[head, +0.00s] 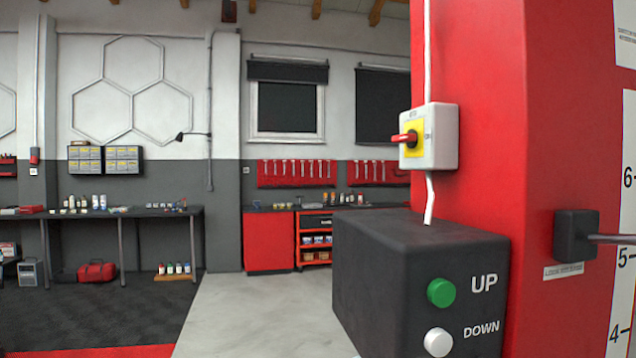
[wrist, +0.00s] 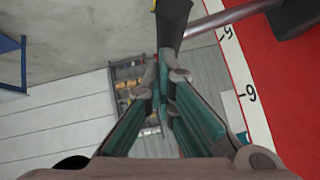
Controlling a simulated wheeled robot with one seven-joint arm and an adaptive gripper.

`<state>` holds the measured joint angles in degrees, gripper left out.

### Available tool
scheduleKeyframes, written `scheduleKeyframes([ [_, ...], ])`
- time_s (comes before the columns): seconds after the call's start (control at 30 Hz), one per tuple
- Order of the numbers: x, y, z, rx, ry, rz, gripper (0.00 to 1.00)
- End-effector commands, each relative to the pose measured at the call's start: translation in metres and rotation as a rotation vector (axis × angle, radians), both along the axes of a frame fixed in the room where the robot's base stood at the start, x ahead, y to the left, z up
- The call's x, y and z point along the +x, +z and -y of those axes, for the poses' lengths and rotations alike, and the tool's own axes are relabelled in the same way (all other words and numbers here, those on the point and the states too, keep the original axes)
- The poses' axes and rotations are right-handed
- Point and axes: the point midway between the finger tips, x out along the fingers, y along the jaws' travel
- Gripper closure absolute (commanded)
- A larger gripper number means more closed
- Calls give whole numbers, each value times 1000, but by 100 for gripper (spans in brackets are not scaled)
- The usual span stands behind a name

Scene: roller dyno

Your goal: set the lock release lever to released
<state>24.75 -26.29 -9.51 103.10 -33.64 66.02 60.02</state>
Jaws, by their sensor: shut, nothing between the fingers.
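The lock release lever shows at the right edge of the head view: a black pivot block (head: 575,235) on the red post with a metal rod (head: 612,239) running right out of frame. A small label (head: 563,271) sits under the block. In the wrist view the lever's grey rod (wrist: 235,15) runs left from the dark block (wrist: 296,14) to a black grip (wrist: 172,20) at the top centre. My gripper (wrist: 165,62) is shut and empty, its fingertips right by the lower end of that grip. I cannot tell whether they touch. My gripper is outside the head view.
The red post (head: 480,120) carries a white switch box (head: 430,137) with a red knob and a scale strip (head: 615,200). A dark control box (head: 400,255) with UP and DOWN buttons juts out in front. Benches (head: 130,212) stand far back; the floor on the left is open.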

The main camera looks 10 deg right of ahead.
Motion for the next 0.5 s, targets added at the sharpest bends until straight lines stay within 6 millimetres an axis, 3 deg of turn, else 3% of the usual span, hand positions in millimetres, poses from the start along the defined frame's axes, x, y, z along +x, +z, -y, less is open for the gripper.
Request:
scheduleKeyframes([
  [0.03,1,-13,0,4,-2,35,100],
  [0.5,-11,-58,1,26,-1,319,100],
])
